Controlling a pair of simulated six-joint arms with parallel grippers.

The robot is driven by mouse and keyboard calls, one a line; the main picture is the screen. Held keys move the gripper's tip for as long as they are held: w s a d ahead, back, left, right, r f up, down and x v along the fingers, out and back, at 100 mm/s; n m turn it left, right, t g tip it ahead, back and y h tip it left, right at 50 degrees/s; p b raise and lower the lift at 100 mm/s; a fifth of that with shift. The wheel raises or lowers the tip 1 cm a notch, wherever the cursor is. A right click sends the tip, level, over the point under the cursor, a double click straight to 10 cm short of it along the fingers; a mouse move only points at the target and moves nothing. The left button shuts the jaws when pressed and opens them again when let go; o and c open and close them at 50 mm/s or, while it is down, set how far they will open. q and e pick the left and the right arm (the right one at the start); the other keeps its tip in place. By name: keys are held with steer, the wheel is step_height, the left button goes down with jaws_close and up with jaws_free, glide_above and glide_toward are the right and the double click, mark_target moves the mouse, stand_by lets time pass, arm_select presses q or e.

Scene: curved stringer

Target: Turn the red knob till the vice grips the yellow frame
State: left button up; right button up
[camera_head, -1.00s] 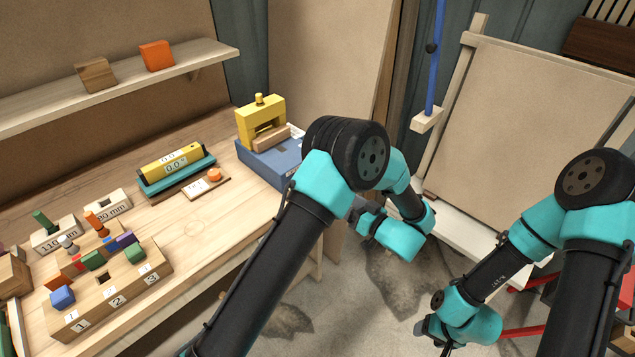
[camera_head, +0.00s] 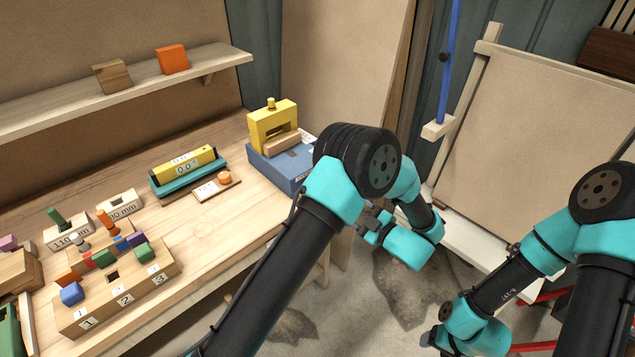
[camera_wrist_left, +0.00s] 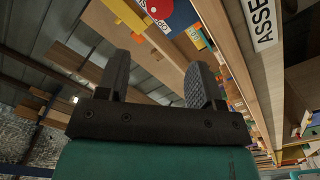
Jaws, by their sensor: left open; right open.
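The yellow frame (camera_head: 272,122) stands upright at the back right of the bench, with a wooden block (camera_head: 281,141) at its front. A blue base (camera_head: 272,168), which looks like the vice, is under it; my left arm hides its right side. The red knob (camera_wrist_left: 159,7) shows only in the left wrist view, at the top edge, with yellow material beside it. My left gripper (camera_head: 368,218) is open and empty, off the bench's right edge; its spread fingers show in the left wrist view (camera_wrist_left: 158,85). My right gripper (camera_head: 428,342) is low at the bottom, far from the bench, open.
A teal level with a yellow top (camera_head: 188,172) and a small board with an orange button (camera_head: 225,180) lie left of the blue base. A wooden block with coloured pegs (camera_head: 120,295) is at the front left. A shelf (camera_head: 130,92) runs above. A pale board (camera_head: 550,140) leans at right.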

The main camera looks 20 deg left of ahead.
arm_select(q)
steer(key=x, duration=1.7)
steer(key=shift+a, duration=0.2)
steer(key=c, duration=0.7)
